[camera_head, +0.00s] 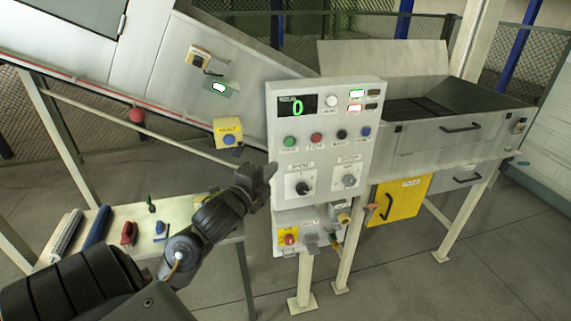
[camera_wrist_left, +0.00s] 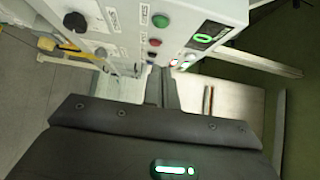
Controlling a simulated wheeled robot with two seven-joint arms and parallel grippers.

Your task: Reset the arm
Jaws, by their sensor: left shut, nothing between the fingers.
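My left arm comes in from the lower left in the head view. Its gripper (camera_head: 268,172) is shut and empty, at the left edge of the grey control panel (camera_head: 326,112), beside the left black knob (camera_head: 303,188). Whether the fingers touch the panel I cannot tell. In the left wrist view the closed fingers (camera_wrist_left: 161,75) point toward the panel face, below its green button (camera_wrist_left: 160,21) and red button (camera_wrist_left: 155,42). The panel's display (camera_head: 297,106) shows a green 0. My right gripper is not in view.
A side table (camera_head: 190,243) holds a red-handled tool (camera_head: 129,233) and other tools. A yellow box with a blue button (camera_head: 229,133) hangs on the machine left of the panel. A yellow door (camera_head: 400,200) is right of the panel. The floor at the lower right is clear.

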